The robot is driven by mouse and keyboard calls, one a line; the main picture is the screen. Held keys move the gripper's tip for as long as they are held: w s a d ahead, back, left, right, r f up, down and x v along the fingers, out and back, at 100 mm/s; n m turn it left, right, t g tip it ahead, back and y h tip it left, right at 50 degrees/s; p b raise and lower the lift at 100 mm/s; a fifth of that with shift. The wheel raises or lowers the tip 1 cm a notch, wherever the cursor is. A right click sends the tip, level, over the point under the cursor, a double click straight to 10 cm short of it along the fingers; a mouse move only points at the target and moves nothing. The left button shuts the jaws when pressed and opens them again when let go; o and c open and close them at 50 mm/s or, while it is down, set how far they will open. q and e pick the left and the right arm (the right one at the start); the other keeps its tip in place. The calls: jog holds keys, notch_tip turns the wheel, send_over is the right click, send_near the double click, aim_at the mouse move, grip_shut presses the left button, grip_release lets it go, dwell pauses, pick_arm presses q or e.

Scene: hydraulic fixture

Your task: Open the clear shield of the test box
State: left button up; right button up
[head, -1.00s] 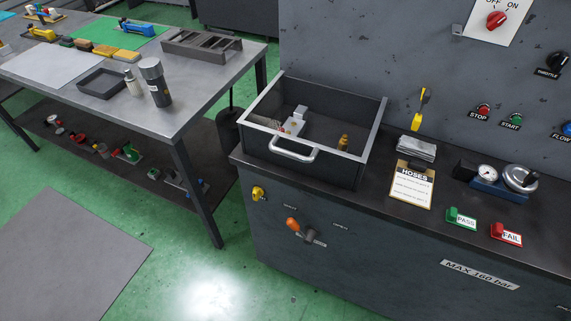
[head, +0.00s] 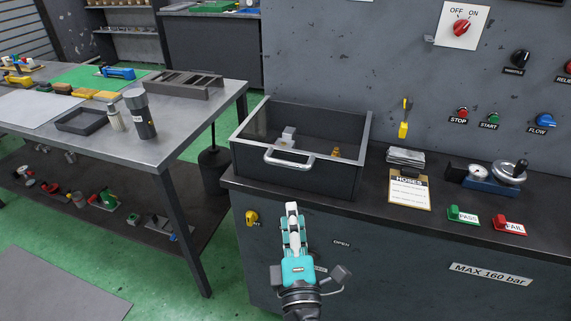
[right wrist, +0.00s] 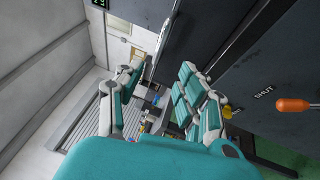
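The test box (head: 310,183) stands on the dark bench, a dark box with a metal-framed clear shield (head: 368,140) lying over its top. A pale bar handle (head: 289,162) is on the shield's front edge. Through the shield I see a light block and a brass fitting (head: 335,152) inside. My right gripper (head: 292,210) is in front of the bench, below and apart from the handle. In the right wrist view its two fingers (right wrist: 158,85) stand apart with nothing held between them. My left gripper is not in view.
An orange-handled lever (right wrist: 292,104) on the bench front shows beside the gripper in the right wrist view; my right arm hides it in the head view. A hose clipboard (head: 409,190) and a gauge pump (head: 486,175) stand right of the box. A worktable (head: 185,115) is left.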

aim_at(286, 164)
jog(key=p+x, duration=0.2)
jog(key=x, duration=1.2)
jog(key=shift+w+f, duration=0.1)
jog(key=shift+w, duration=0.2)
jog(key=shift+a, duration=0.1)
grip_shut()
